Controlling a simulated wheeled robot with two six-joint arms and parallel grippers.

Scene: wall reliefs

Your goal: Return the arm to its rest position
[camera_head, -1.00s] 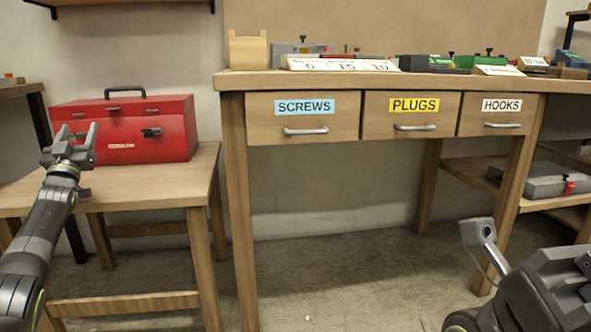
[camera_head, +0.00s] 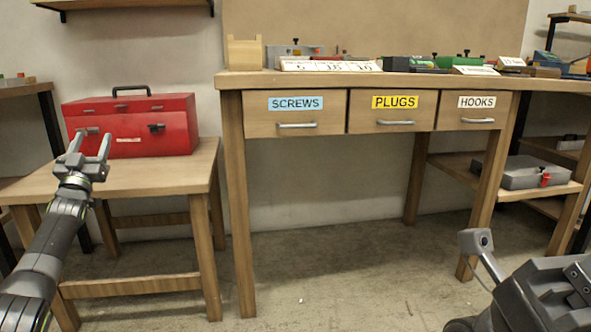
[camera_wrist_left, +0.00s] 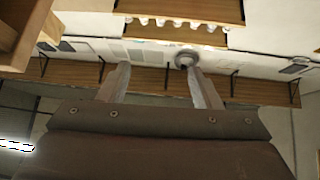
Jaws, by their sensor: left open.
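My left gripper (camera_head: 91,147) points upward at the left of the head view, in front of the small wooden table and the red toolbox (camera_head: 150,133). Its two fingers are apart, with nothing between them. In the left wrist view the two fingers (camera_wrist_left: 156,88) are also spread and empty, with wall and shelves beyond them. Part of my right arm (camera_head: 545,295) shows at the lower right of the head view. Its gripper is out of the picture.
The toolbox stands on the small table (camera_head: 160,181). A workbench (camera_head: 240,82) has shut drawers labelled SCREWS (camera_head: 296,115), PLUGS (camera_head: 390,112) and HOOKS (camera_head: 474,112). Several items lie on its top. A grey case (camera_head: 520,174) lies on a lower shelf. The floor between the tables is clear.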

